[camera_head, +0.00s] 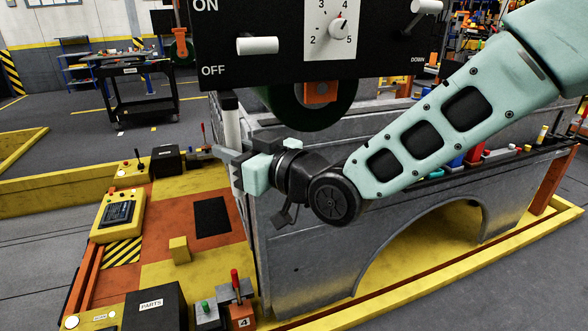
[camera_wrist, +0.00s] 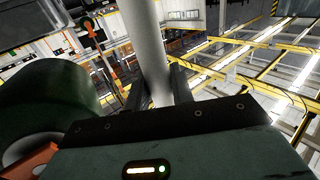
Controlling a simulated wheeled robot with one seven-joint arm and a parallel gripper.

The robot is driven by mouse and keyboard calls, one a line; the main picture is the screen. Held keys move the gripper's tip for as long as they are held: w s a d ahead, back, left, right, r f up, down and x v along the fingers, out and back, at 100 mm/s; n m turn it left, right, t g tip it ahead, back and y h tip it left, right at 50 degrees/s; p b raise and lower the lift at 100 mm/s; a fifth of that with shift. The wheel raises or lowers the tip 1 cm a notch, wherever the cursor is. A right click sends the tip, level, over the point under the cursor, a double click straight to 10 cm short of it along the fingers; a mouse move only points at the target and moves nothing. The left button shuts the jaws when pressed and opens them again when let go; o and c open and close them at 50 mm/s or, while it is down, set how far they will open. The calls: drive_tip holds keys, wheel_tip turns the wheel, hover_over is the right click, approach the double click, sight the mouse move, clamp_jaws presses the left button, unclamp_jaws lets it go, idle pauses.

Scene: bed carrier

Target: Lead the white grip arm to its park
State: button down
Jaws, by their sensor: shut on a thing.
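The white grip arm (camera_head: 230,122) is a pale upright bar below the left end of the black control panel (camera_head: 290,65). In the wrist view the white bar (camera_wrist: 148,45) runs down between the dark fingers. My gripper (camera_head: 226,160) is shut on it near its lower part; the fingers also show in the wrist view (camera_wrist: 165,88). No marked park spot for the bar can be made out.
The panel carries a white ON/OFF lever (camera_head: 258,45), a dial (camera_head: 338,28) and a lever by DOWN (camera_head: 427,7). A dark green wheel (camera_head: 335,108) hangs below it. A grey truck bed (camera_head: 320,250) stands beneath my arm. An orange-yellow deck (camera_head: 165,225) lies left.

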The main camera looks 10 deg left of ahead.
drive_tip(key=s+a+b, duration=0.1)
drive_tip(key=s+a, duration=0.7)
drive_tip(key=a, duration=0.4)
drive_tip(key=s+a+b, duration=0.1)
drive_tip(key=s+a, duration=0.7)
drive_tip(key=a, duration=0.3)
drive_tip(key=shift+s+a, duration=0.25)
drive_tip(key=shift+a, duration=0.1)
drive_tip(key=c, duration=1.3)
unclamp_jaws()
drive_tip(key=shift+s+a, duration=0.1)
drive_tip(key=shift+o, duration=0.2)
drive_tip(key=b+v, duration=0.3)
drive_tip(key=v, duration=1.4)
drive_tip(key=shift+d, duration=0.25)
